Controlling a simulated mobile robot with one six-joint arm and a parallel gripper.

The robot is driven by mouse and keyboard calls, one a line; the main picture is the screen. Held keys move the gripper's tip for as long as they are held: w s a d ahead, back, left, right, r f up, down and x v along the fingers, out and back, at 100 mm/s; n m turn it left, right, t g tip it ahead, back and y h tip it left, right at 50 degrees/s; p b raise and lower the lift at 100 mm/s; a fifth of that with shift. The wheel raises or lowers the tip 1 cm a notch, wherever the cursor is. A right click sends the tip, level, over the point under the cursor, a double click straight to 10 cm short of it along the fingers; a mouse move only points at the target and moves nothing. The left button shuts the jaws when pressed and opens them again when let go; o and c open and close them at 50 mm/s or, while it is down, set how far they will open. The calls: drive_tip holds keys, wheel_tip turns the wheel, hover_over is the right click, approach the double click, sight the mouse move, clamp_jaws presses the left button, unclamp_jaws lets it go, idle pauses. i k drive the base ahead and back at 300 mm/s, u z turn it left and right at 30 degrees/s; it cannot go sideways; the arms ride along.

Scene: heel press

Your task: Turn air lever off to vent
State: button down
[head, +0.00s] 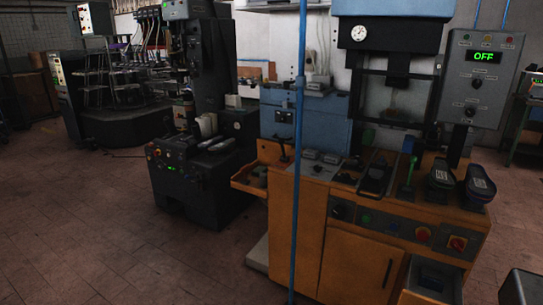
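The heel press stands at the right, with an orange cabinet (362,268) below and a blue head (392,34) above. A round gauge (358,33) is on the head. A grey control box (483,80) at the upper right reads "OFF" in green. A green upright handle (408,172) stands near the bench's middle. I cannot tell which of these is the air lever, or its setting. My gripper is not in view.
A thin blue vertical pipe (297,190) stands in front of the press. An orange tray (249,179) sticks out at its left. A dark machine (200,172) stands further left. An open drawer (432,283) juts out low at the right. The tiled floor (90,230) at the left is clear.

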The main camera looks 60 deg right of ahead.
sight(281, 141)
drive_tip(key=z, duration=0.15)
drive_tip(key=i, duration=0.95)
drive_tip(key=u, duration=0.1)
